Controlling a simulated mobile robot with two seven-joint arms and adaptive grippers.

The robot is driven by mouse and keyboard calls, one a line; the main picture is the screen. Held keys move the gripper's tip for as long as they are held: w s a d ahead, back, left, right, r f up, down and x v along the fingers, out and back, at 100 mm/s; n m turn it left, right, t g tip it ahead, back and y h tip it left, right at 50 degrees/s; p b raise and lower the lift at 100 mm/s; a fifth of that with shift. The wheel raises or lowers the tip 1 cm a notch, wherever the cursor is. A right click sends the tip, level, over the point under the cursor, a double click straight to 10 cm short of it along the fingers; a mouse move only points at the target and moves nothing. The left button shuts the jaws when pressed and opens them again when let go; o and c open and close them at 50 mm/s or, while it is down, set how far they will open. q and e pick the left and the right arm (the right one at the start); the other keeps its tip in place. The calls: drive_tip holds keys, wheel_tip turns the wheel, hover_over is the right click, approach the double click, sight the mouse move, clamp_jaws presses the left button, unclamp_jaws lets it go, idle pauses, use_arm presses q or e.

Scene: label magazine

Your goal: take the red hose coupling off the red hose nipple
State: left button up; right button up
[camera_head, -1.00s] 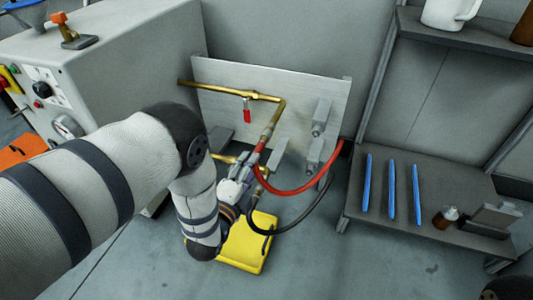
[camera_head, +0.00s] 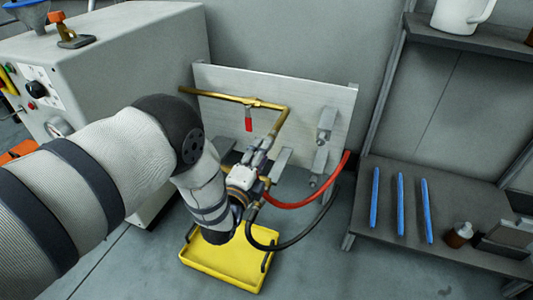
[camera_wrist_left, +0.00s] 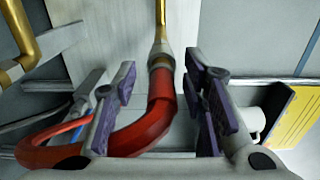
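The red hose coupling is at the end of the red hose (camera_head: 310,202); in the left wrist view the red coupling end (camera_wrist_left: 161,88) stands upright under a grey collar below a brass pipe (camera_wrist_left: 160,25), with no gap seen between them. My left gripper (camera_head: 264,150) is at the pipe's lower end and hides the coupling in the head view. In the left wrist view my left gripper (camera_wrist_left: 160,100) is open, its purple-padded fingers on either side of the red coupling, with space left on both sides. The nipple itself is hard to make out. My right gripper is not in view.
A metal panel (camera_head: 325,95) carries the brass pipe, a small red-handled valve (camera_head: 249,124) and grey fittings (camera_head: 325,122). A black hose (camera_head: 290,240) hangs nearby. A yellow tray (camera_head: 215,268) lies below. Shelves with blue rods (camera_head: 400,205) stand right.

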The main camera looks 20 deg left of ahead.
use_arm(q)
drive_tip(key=shift+w+b, duration=0.55)
drive_tip(key=shift+w, duration=1)
drive_tip(key=shift+d, duration=0.1)
clamp_jaws()
drive_tip(key=shift+s+r+p, duration=0.15)
drive_tip(key=shift+s+p, duration=0.7)
drive_tip(key=shift+s, duration=0.05)
drive_tip(key=shift+s+p, duration=1.3)
drive_tip(key=shift+s, duration=0.8)
